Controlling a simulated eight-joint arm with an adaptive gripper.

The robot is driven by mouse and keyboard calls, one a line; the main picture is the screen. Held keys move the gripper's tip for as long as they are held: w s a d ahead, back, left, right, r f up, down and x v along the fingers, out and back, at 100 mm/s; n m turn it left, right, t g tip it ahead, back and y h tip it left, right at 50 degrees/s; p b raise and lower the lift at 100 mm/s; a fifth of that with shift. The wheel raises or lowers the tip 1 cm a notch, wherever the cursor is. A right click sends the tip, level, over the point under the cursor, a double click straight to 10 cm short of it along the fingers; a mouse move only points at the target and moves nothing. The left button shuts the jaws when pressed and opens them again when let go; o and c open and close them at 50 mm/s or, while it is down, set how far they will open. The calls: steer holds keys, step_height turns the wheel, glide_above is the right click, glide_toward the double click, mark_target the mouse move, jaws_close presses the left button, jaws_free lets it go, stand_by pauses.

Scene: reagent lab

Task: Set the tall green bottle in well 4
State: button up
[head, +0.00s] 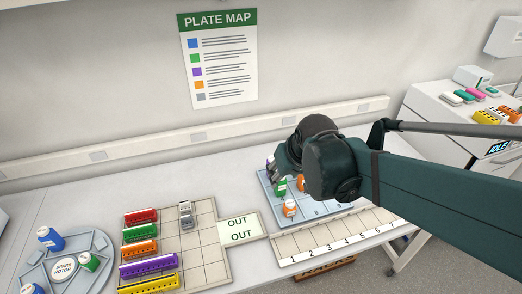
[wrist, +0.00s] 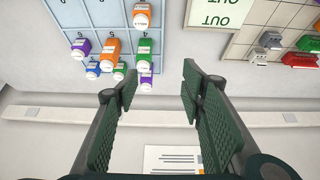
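A green bottle with a white cap (head: 281,187) stands in the blue gridded tray (head: 335,214), partly behind my arm. In the wrist view a green bottle (wrist: 144,47) stands in the tray among orange, purple and blue ones. A smaller-looking green bottle (wrist: 119,73) is close by; I cannot tell which is the tall one.
A numbered cream strip (head: 335,237) lies in front of the tray. To the left are an OUT plate (head: 240,228), a beige grid with coloured racks (head: 190,245) and a round rotor with bottles, one green (head: 88,262). A ledge (head: 200,135) runs along the wall.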

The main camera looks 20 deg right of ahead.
steer(key=s+a+r, duration=0.1)
steer(key=s+r, duration=0.1)
steer(key=s, duration=0.3)
steer(key=s+a+r+t, duration=0.1)
steer(key=s+a+r, duration=0.1)
steer(key=s, duration=0.3)
steer(key=shift+s+a+r, duration=0.25)
steer(key=shift+s+a, duration=0.05)
steer(key=shift+s, duration=0.05)
